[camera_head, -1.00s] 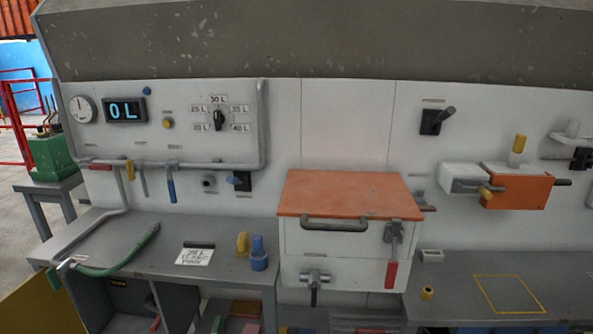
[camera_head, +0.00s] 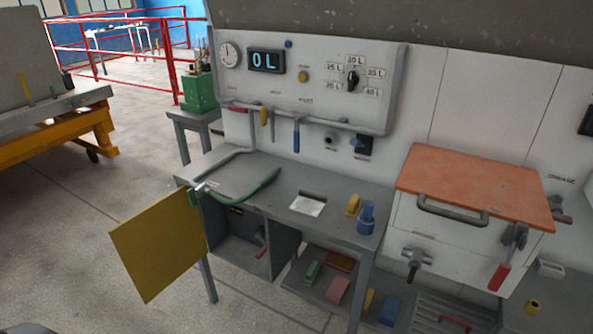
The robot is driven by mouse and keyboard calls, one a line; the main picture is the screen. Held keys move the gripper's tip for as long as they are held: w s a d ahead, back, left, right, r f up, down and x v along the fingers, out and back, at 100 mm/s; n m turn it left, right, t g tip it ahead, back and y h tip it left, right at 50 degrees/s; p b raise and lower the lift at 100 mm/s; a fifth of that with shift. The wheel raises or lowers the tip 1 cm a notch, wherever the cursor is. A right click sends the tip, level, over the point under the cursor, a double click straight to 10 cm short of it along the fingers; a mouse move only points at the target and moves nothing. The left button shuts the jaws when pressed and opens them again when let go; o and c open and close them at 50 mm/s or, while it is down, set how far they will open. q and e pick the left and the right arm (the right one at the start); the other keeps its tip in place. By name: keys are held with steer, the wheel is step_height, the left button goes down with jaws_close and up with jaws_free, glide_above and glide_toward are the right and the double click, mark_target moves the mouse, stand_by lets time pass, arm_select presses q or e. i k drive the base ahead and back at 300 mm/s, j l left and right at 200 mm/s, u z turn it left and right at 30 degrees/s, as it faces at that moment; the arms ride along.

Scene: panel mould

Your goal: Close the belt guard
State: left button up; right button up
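A yellow panel (camera_head: 158,245), which looks like the belt guard, stands swung open to the left of the workbench's lower compartment. Its right edge is by the bench's front left leg. The open compartment (camera_head: 235,245) shows a dark inside and a small red handle (camera_head: 260,252). No label on the panel can be read. Neither of my grippers is in view.
A green hose (camera_head: 245,192) lies on the grey bench top (camera_head: 270,205). An orange-lidded box (camera_head: 475,185) stands to the right. Several coloured blocks lie on the low shelf. The floor (camera_head: 70,240) left of the panel is clear; an orange-framed table (camera_head: 50,130) stands farther back.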

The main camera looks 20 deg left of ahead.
mark_target(156, 246)
steer(key=i+j, duration=0.15)
steer(key=j, duration=2.6)
steer(key=i+j+z, duration=0.15)
steer(key=j, duration=2.65)
steer(key=j+z, duration=0.15)
steer(key=z, duration=0.2)
steer(key=j+z, duration=0.15)
steer(key=z, duration=0.15)
steer(key=k+j+z, duration=0.1)
steer(key=z, duration=0.25)
steer(key=k+j+z, duration=0.2)
steer(key=j, duration=0.35)
steer(key=k+j+z, duration=0.2)
steer(key=j, duration=0.3)
steer(key=k+j+z, duration=0.2)
steer(key=j, duration=0.25)
steer(key=k+j+z, duration=0.2)
steer(key=k+j, duration=0.2)
steer(key=i+l, duration=0.35)
steer(key=l, duration=0.15)
